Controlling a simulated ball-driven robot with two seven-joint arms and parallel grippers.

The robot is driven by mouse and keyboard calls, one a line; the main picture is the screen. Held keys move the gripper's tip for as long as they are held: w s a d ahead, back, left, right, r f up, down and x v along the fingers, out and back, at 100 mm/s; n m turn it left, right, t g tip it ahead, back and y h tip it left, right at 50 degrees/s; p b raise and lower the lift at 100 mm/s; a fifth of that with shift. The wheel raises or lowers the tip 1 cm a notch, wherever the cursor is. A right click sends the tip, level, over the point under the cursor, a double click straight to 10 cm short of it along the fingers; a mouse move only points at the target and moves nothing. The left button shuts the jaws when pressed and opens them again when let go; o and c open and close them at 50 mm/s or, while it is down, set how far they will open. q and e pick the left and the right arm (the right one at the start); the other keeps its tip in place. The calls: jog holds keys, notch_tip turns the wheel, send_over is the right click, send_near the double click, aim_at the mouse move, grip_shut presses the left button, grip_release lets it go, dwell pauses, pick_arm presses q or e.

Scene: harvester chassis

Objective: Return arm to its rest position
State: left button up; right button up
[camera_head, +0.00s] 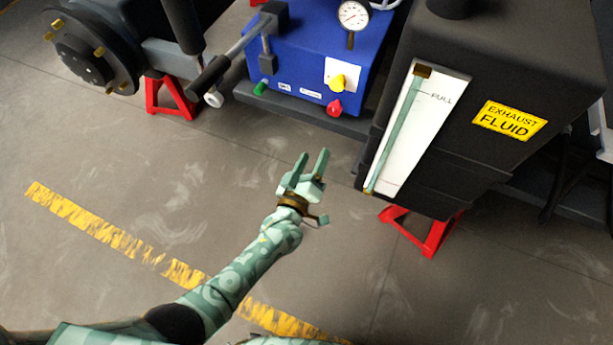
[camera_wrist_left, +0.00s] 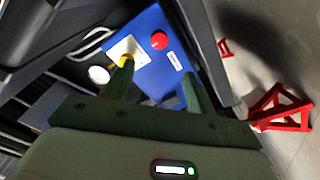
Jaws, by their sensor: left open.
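My left arm (camera_head: 235,280) reaches up from the bottom of the head view over the floor. Its gripper (camera_head: 309,168) is open and empty, the two fingers apart and pointing toward the blue box. It is clear of the box and of the black tank in the head view. In the left wrist view the open fingers (camera_wrist_left: 158,80) show against the blue box, with nothing held between them. My right gripper is not in view.
A blue box (camera_head: 300,65) with a gauge (camera_head: 353,15), yellow knob (camera_head: 337,82) and red knob (camera_head: 334,108) is ahead. A black exhaust fluid tank (camera_head: 480,80) stands right, above a red stand (camera_head: 425,230). A wheel hub (camera_head: 92,62) is upper left. Floor at left is clear.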

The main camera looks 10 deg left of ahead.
pick_arm(q)
jog(key=shift+s+a, duration=0.15)
jog(key=shift+s, duration=0.5)
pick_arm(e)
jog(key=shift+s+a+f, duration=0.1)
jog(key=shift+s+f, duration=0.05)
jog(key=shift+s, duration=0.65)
pick_arm(q)
jog(key=shift+f, duration=0.1)
